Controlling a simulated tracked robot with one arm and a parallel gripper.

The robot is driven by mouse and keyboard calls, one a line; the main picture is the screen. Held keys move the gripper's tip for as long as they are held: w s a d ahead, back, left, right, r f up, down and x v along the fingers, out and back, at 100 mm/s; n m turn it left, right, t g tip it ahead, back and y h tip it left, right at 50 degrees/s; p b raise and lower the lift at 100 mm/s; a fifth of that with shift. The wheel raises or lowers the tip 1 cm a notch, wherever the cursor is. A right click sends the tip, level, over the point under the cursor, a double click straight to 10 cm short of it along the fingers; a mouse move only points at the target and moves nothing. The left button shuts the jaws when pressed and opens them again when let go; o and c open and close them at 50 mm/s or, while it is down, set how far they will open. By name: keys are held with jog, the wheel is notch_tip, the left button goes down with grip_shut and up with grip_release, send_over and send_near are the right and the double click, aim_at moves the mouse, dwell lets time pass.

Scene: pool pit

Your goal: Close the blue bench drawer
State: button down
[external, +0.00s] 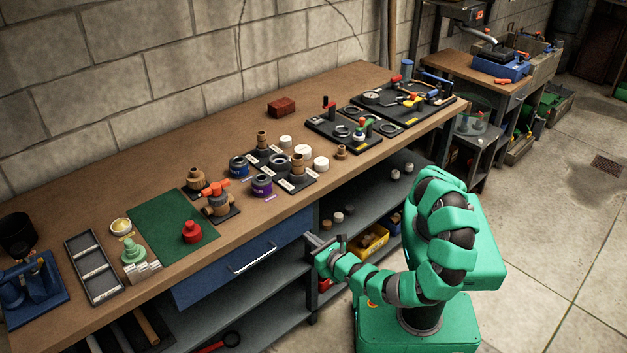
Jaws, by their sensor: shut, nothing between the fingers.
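The blue bench drawer (222,270) is under the front edge of the wooden workbench. Its front panel carries a pale bar handle (254,258). The panel sits close under the bench edge; I cannot tell if it is flush or slightly out. My gripper (311,241) is shut and empty, just right of the drawer's right end, in front of the bench's dark upright. It points left toward the bench. I see no clear contact between it and the drawer, and the gap is hard to judge.
The workbench top (225,112) holds fittings, jars, a green mat (160,225) and black tool boards. Open grey shelves lie below, with a yellow bin (371,241) behind my arm. The concrete floor (560,235) at right is clear.

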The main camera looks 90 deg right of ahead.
jog(key=p+v, duration=0.2)
jog(key=v, duration=0.7)
jog(key=w+a+r+m+g+y, duration=0.3)
jog(key=w+r+m+g+y, duration=0.45)
jog(key=m, duration=0.85)
jog(key=w+d+r+m+t+y, duration=0.15)
jog(key=w+r, duration=0.35)
jog(key=r, duration=0.6)
jog(key=w+r+m+y, duration=0.2)
jog(key=w+r+m, duration=0.15)
jog(key=r, duration=0.75)
jog(key=s+d+r+m+t, duration=0.2)
jog(key=d+r+t, duration=0.1)
jog(key=r, duration=0.9)
jog(key=s+d+r+m+t+y, duration=0.1)
jog(key=d+r, duration=0.4)
jog(key=r, duration=0.8)
jog(key=s+d+r+m+t, duration=0.3)
jog(key=s+d+r+t, duration=0.1)
jog(key=r, duration=0.8)
jog(key=shift+s+d+r+t+y, duration=0.2)
jog(key=shift+d+t+y, duration=0.15)
jog(key=shift+d, duration=0.2)
